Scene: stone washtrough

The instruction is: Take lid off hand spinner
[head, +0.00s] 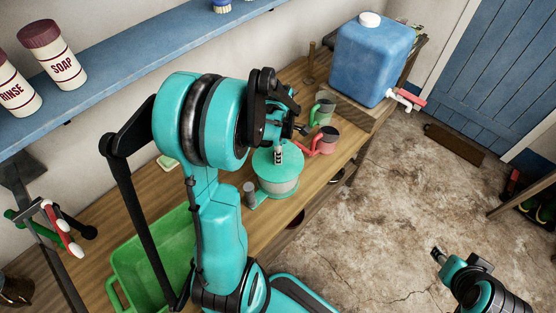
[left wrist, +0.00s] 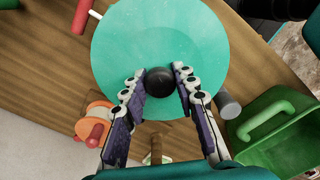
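The hand spinner (head: 279,184) stands on the wooden bench, with a teal lid and a clear bowl below. In the left wrist view its round teal lid (left wrist: 150,35) fills the upper middle, with a dark round knob (left wrist: 159,82) at its centre. My left gripper (left wrist: 158,74) is open over the lid. Its two fingers stand on either side of the knob, with gaps visible. In the head view my left gripper (head: 278,155) hangs above the lid and hides part of it. My right gripper (head: 438,252) is at the lower right over the floor, too small to judge.
A grey crank knob (head: 249,189) stands beside the spinner. A red mug (head: 327,141) and a green mug (head: 322,112) stand close behind it. A green basin (head: 150,262) is at the left front. A blue water container (head: 371,60) stands at the bench's far end.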

